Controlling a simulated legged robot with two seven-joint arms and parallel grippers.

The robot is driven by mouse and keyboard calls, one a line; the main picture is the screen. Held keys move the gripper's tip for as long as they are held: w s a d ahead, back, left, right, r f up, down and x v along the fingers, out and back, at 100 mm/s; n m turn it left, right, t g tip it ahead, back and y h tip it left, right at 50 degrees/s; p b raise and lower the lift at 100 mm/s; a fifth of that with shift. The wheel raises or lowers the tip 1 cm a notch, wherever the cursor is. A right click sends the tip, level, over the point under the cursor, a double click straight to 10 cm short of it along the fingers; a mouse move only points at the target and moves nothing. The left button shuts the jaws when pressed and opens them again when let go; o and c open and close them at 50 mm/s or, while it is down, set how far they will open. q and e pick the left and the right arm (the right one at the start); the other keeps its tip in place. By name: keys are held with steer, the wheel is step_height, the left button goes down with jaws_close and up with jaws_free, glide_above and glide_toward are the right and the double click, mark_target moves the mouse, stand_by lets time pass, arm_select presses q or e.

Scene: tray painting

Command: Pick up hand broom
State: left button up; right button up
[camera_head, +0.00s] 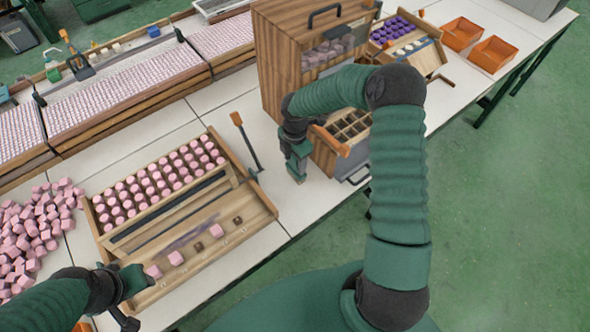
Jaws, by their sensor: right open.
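My right gripper (297,168) is open, pointing down beside the wooden cabinet's front, and nothing shows between its fingers. A brown-orange bar (331,141) lies just right of it, over the small compartments; I cannot tell whether this is the hand broom.
The wooden tray (262,206) holds rows of pink pieces, with a few loose ones in front. A pink heap (30,225) lies at left. The tall cabinet (276,68) blocks the back. Orange bins (461,34) stand far right.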

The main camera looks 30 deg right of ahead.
steer(key=shift+f, duration=0.7)
steer(key=shift+w+d+f, duration=0.1)
steer(key=shift+d+f, duration=0.15)
steer(key=shift+f, duration=0.05)
steer(key=shift+d, duration=0.1)
steer(key=c, duration=0.3)
jaws_close()
steer(key=shift+r, duration=0.1)
steer(key=shift+r, duration=0.1)
steer(key=shift+r, duration=0.65)
steer(key=shift+s+r, duration=0.25)
steer(key=shift+r, duration=0.8)
steer(key=s+a+r, duration=0.1)
steer(key=s+a, duration=0.2)
steer(key=s, duration=1.2)
steer(key=shift+a+r+b, duration=0.2)
steer(key=shift+a+b, duration=0.15)
steer(key=shift+b, duration=0.1)
